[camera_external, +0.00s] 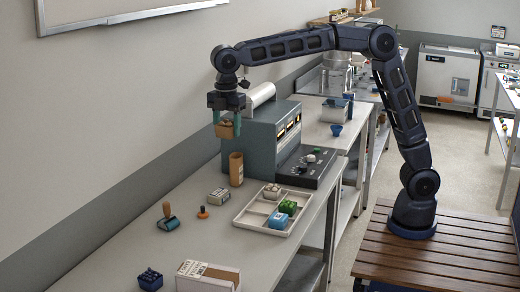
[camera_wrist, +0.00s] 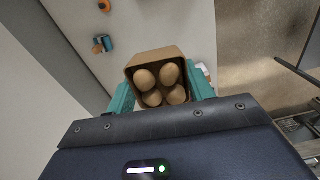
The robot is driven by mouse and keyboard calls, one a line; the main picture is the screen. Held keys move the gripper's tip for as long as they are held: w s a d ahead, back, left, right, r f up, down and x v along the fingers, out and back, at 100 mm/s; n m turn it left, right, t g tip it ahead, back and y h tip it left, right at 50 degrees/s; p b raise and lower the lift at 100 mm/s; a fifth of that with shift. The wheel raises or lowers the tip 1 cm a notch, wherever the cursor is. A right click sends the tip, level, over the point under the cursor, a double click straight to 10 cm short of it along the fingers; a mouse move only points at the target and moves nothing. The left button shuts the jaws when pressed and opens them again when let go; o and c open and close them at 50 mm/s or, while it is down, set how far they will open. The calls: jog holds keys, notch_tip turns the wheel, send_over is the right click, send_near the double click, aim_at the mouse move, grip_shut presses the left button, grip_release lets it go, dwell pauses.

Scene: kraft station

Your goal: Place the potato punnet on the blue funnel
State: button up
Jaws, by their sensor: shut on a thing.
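The potato punnet (camera_external: 225,130) is a small brown kraft box. In the wrist view the punnet (camera_wrist: 153,56) is open at the top and holds several round tan potatoes. My gripper (camera_external: 227,121) has teal fingers and is shut on the punnet, one finger on each side. It holds the punnet in the air to the left of the grey machine, above a brown cylinder. A small blue funnel-like item (camera_external: 336,130), likely the blue funnel, stands on the far bench beyond the machine, well apart from my gripper. The wrist view does not show it.
The grey machine (camera_external: 262,140) with a control panel stands between the punnet and the far bench. The brown cylinder (camera_external: 236,170) stands at its left. A white divided tray (camera_external: 243,217) holds small blocks. A stamp (camera_external: 168,218) and a printed box (camera_external: 208,276) lie nearer.

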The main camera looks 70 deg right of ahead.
jog(key=w+d+m, duration=0.2)
jog(key=w+d, duration=0.4)
jog(key=d, duration=0.4)
jog(key=w+d+m, duration=0.1)
jog(key=w+d, duration=0.4)
jog(key=d, duration=0.5)
jog(key=w+d+m, duration=0.2)
jog(key=w+d, duration=0.4)
jog(key=d, duration=0.4)
jog(key=d+m, duration=0.1)
jog(key=d, duration=1.1)
jog(key=d+m, duration=0.2)
jog(key=d, duration=1)
jog(key=w+d+m, duration=0.1)
jog(key=d+m, duration=0.1)
jog(key=d, duration=0.9)
jog(key=shift+d+r, duration=0.2)
jog(key=shift+d, duration=0.2)
jog(key=s+d+m, duration=0.2)
jog(key=s+d, duration=0.2)
jog(key=d, duration=1)
jog(key=m, duration=0.5)
send_over(336, 127)
notch_tip(336, 127, down, 26)
jog(key=shift+s+d+r, duration=0.1)
jog(key=shift+d+r, duration=0.05)
jog(key=shift+f, duration=3.1)
